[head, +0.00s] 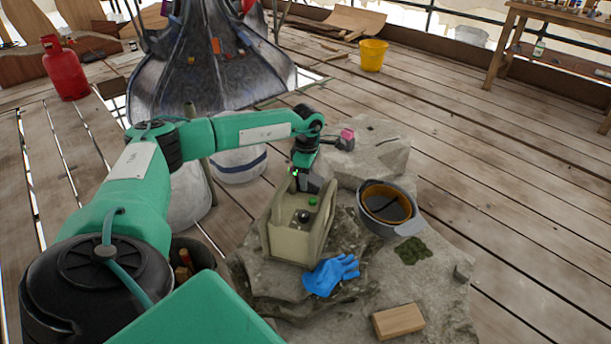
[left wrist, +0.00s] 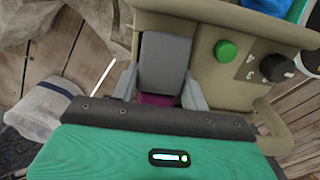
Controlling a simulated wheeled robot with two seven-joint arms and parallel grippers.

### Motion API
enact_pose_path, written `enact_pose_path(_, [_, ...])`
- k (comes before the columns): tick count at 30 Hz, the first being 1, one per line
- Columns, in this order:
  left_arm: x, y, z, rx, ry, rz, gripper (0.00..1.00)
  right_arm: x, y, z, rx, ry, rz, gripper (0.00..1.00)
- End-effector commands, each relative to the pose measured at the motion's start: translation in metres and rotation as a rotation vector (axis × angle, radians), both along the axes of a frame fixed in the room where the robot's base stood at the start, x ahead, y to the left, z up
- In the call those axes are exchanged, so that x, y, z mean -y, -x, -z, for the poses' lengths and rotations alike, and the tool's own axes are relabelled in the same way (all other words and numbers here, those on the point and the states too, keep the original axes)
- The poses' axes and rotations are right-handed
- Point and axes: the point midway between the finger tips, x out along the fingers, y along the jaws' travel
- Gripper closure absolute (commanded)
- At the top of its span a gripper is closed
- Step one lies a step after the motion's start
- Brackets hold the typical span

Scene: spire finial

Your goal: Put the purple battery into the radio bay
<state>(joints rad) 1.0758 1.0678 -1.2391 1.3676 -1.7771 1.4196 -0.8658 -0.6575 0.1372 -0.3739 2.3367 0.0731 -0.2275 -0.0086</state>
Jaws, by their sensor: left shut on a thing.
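The radio (head: 281,240) is a beige box with a handle, a green knob and a black knob, standing on a stone block in the head view. It also shows in the left wrist view (left wrist: 222,85). My left gripper (head: 302,184) points down at the radio's far end. In the left wrist view, its fingers (left wrist: 158,92) stand on both sides of the purple battery (left wrist: 156,99), shut on it. A grey block-like part (left wrist: 165,65) hides much of the battery. The bay's inside is hidden, so I cannot tell how deep the battery sits. My right gripper is out of view.
A blue glove (head: 330,274) lies against the radio's near side. A small pink-and-grey object (head: 346,138) is on the stone behind. Plank floor to the right is mostly clear.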

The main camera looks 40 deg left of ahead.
Motion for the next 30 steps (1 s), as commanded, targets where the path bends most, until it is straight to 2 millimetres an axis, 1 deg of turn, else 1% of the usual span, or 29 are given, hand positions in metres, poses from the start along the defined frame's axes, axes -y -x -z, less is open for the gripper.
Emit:
enact_pose_path(4, [0.0, 0.0, -0.004, 0.001, 0.0, 0.0, 0.89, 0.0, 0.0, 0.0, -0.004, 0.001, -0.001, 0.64])
enact_pose_path(7, [0.0, -0.001, -0.012, 0.003, 0.001, 0.0, 0.89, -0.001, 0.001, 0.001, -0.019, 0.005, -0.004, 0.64])
enact_pose_path(8, [0.0, -0.001, -0.015, 0.003, 0.001, 0.0, 0.89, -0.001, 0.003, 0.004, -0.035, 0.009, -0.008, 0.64])
enact_pose_path(9, [0.0, -0.001, -0.021, 0.004, 0.001, 0.0, 0.89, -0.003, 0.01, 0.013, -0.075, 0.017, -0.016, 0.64])
enact_pose_path(11, [0.0, -0.001, -0.03, 0.003, 0.001, 0.0, 0.89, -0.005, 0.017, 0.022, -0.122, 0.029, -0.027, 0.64])
enact_pose_path(14, [0.0, -0.001, -0.051, 0.004, 0.0, 0.001, 0.89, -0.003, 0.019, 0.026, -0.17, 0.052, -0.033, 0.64])
enact_pose_path(17, [0.0, -0.001, -0.075, 0.004, 0.0, 0.001, 0.89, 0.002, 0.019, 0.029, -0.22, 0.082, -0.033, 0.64])
enact_pose_path(24, [0.0, -0.001, -0.141, 0.006, 0.001, 0.0, 0.89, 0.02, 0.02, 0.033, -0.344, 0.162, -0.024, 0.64])
enact_pose_path(27, [0.0, -0.001, -0.164, 0.004, 0.001, 0.0, 0.89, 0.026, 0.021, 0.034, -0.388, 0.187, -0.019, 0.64])
enact_pose_path(30, [0.0, -0.001, -0.181, 0.004, 0.001, 0.001, 0.89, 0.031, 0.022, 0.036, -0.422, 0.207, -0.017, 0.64])
